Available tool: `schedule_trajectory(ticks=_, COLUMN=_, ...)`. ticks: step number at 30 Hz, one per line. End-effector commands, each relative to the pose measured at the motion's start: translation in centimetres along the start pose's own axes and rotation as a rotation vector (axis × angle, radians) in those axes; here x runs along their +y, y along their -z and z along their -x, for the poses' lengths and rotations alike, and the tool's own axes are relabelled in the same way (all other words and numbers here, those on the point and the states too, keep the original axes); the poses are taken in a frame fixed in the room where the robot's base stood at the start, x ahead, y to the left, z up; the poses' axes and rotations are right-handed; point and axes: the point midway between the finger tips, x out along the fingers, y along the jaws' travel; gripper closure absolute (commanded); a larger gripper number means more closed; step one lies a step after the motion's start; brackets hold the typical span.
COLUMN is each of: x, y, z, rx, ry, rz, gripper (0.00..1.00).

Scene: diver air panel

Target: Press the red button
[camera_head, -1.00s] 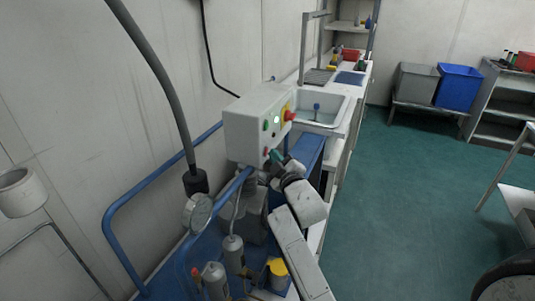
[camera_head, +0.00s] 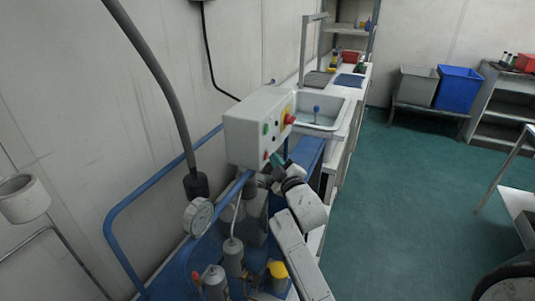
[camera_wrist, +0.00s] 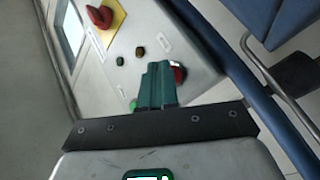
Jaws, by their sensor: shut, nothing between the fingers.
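The red button (camera_head: 266,155) is on the lower front of a pale control box (camera_head: 240,140). In the wrist view the red button (camera_wrist: 179,74) shows just right of my fingertips, partly hidden by them. My gripper (camera_head: 277,161) is shut and empty, its green fingers close in front of the box's lower part. In the wrist view my gripper (camera_wrist: 156,68) points at the panel. I cannot tell whether the tips touch the button.
A red knob on a yellow plate (camera_wrist: 101,17) and a green button (camera_wrist: 133,105) share the panel. A blue rail (camera_head: 150,180), a gauge (camera_head: 198,216) and cylinders (camera_head: 215,281) stand near my arm. The green floor at right has free room.

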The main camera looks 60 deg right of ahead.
Motion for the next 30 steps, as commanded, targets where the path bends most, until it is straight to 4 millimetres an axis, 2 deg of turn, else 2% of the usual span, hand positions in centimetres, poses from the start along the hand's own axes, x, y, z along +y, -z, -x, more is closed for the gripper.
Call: schedule_trajectory(ticks=30, x=1.12, y=-0.58, z=1.07, rx=0.0, ry=0.005, rz=-0.001, gripper=1.0)
